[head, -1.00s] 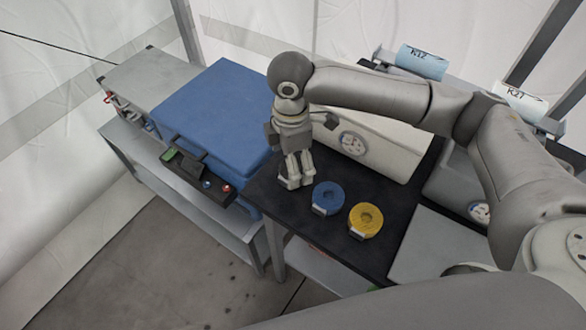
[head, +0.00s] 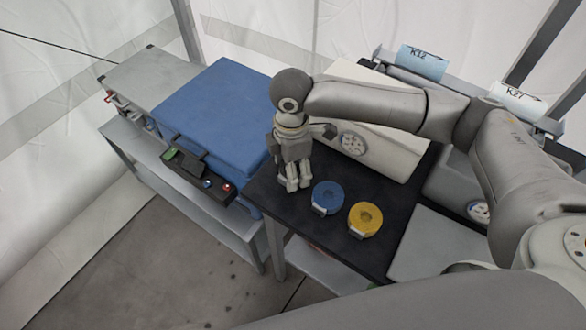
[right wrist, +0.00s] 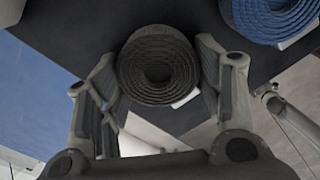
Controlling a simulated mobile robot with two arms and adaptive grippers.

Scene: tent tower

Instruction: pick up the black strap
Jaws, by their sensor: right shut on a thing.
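The black strap (right wrist: 158,66) is a tight dark roll, seen in the right wrist view with its coiled end facing the camera. A small white tag shows at its lower right edge. My right gripper (right wrist: 157,85) has one finger on each side of the roll and is shut on it. In the head view my right gripper (head: 292,186) points down at the left part of the dark table top (head: 372,258). The strap is hidden by the fingers there. My left gripper is not in view.
A blue roll (head: 328,197) and a yellow roll (head: 365,219) lie close to the right of the gripper. A pale case with a gauge (head: 384,148) stands behind. A blue case (head: 215,110) stands at left. Bare table lies in front of the rolls.

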